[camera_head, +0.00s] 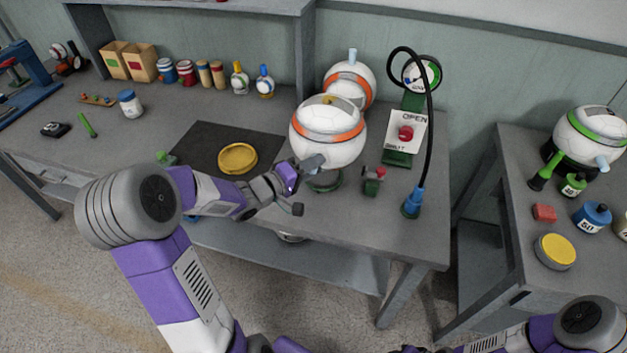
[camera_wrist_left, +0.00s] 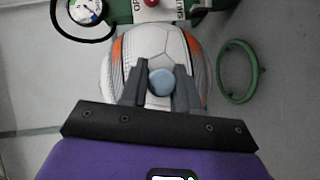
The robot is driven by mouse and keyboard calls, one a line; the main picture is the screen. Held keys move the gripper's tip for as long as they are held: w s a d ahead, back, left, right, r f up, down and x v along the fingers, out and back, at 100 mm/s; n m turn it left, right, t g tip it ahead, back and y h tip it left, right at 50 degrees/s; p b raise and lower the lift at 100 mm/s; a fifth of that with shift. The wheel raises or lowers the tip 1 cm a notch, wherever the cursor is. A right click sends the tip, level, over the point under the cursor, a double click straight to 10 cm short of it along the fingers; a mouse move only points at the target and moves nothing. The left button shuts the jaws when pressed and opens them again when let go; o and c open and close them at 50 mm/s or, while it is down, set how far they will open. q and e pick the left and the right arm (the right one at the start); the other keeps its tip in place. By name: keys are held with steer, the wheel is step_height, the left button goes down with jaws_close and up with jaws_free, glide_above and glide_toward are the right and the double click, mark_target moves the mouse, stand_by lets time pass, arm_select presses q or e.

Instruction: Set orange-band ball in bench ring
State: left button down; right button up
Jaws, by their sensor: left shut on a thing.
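A white ball with an orange band (camera_head: 328,143) is in front of my left arm's end in the head view. My left gripper (camera_head: 311,164) is at its lower left. In the left wrist view my left gripper (camera_wrist_left: 161,86) is shut on the blue-grey stub of the ball (camera_wrist_left: 160,48). The green bench ring (camera_head: 326,183) shows just below the ball in the head view. In the wrist view the ring (camera_wrist_left: 237,71) lies to the right of the ball, apart in the picture and empty. My right gripper is out of view.
Another orange-band ball (camera_head: 350,78) stands behind. A panel with a red button (camera_head: 405,133), a gauge (camera_head: 424,73) and a black hose (camera_head: 430,130) are at the right. A small red-topped block (camera_head: 375,180) sits near the ring. A yellow disc (camera_head: 238,158) lies on a dark mat.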

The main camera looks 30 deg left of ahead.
arm_select(q)
step_height(320, 180, down, 4)
steer(key=shift+f+b, duration=0.1)
steer(key=shift+b, duration=0.8)
steer(key=shift+r, duration=0.2)
steer(key=shift+f, duration=0.1)
steer(key=c, duration=1.2)
jaws_free()
steer(key=shift+f, duration=0.15)
steer(key=shift+c, duration=0.2)
steer(key=o, duration=0.4)
